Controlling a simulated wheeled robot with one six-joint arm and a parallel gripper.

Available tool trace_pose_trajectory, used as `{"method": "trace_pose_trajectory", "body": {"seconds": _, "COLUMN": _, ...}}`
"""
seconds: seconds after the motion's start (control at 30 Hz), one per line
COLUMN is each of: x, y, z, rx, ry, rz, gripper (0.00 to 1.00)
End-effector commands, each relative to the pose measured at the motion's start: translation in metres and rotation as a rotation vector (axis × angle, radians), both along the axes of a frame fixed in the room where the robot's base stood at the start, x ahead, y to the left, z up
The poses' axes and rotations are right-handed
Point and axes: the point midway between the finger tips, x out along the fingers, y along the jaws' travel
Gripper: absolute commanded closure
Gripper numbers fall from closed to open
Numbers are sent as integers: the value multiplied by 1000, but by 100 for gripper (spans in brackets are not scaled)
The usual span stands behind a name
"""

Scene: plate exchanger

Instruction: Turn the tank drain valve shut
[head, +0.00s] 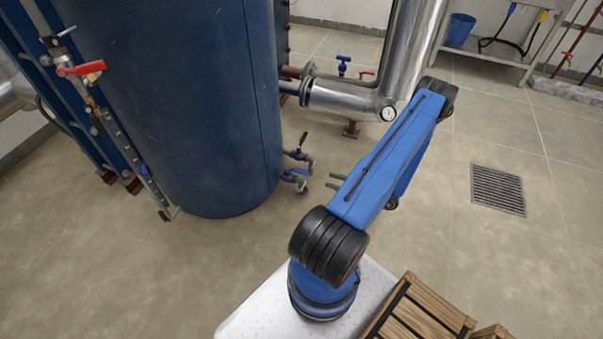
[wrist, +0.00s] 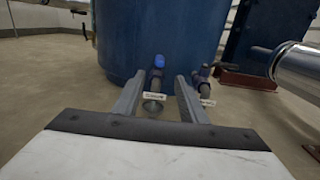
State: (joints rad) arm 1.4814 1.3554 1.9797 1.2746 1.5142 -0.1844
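The big blue tank (head: 215,110) has two small valves low on its right side. One has a blue handle (head: 298,171) and the other a dark handle (head: 303,139) that stands up. In the wrist view the blue handle (wrist: 159,61) shows end-on above its pipe, between my fingers in the picture, with a pale tag (wrist: 153,97) below. The other valve (wrist: 204,75) is just right of the right finger, also tagged. The tag text is unreadable.
A red-handled valve (head: 82,69) is on the tank's left. A wooden pallet (head: 420,310) lies at the bottom right. Floor around the small valves is clear; a drain grate (head: 497,190) is at right.

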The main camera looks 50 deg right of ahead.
Motion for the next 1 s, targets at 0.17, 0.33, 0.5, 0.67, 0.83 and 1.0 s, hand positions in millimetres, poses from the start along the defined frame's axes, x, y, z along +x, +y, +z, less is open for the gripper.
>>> {"method": "trace_pose_trajectory", "body": {"seconds": 0.17, "x": 27, "y": 13, "z": 0, "rx": 0, "ry": 0, "rz": 5, "gripper": 62}}
{"method": "trace_pose_trajectory", "body": {"seconds": 0.33, "x": 52, "y": 23, "z": 0, "rx": 1, "ry": 1, "rz": 4, "gripper": 62}}
{"method": "trace_pose_trajectory", "body": {"seconds": 0.5, "x": 76, "y": 33, "z": 0, "rx": -1, "ry": 1, "rz": 5, "gripper": 62}}
{"method": "trace_pose_trajectory", "body": {"seconds": 0.67, "x": 98, "y": 42, "z": 0, "rx": 0, "ry": 1, "rz": 5, "gripper": 62}}
{"method": "trace_pose_trajectory", "body": {"seconds": 0.83, "x": 120, "y": 51, "z": 0, "rx": 0, "ry": 1, "rz": 4, "gripper": 62}}
{"method": "trace_pose_trajectory", "body": {"seconds": 1.0, "x": 134, "y": 56, "z": 0, "rx": -1, "ry": 2, "rz": 2, "gripper": 62}}
